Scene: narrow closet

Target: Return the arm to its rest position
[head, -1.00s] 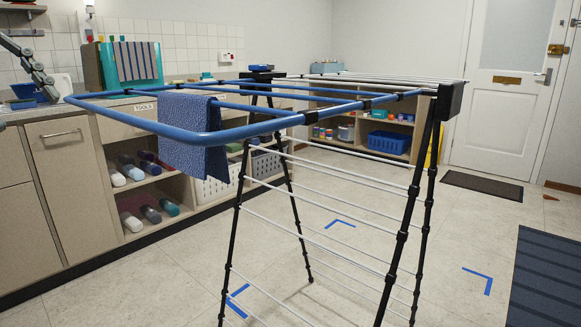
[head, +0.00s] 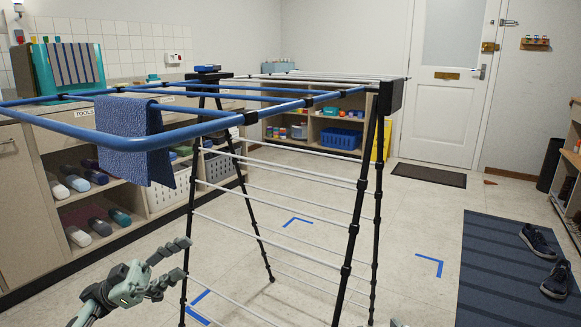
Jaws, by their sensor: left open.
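My left gripper (head: 182,258) is in the lower left of the head view, its two jointed fingers apart with nothing between them. It is in front of the drying rack (head: 217,115), low beside the rack's black legs. My right gripper is not recognisable in the view; only a small pale piece shows at the bottom edge.
A blue bin (head: 341,138) sits on the back shelf. A striped mat (head: 492,255) with dark shoes (head: 538,240) lies at right. Bare floor lies between rack and mat.

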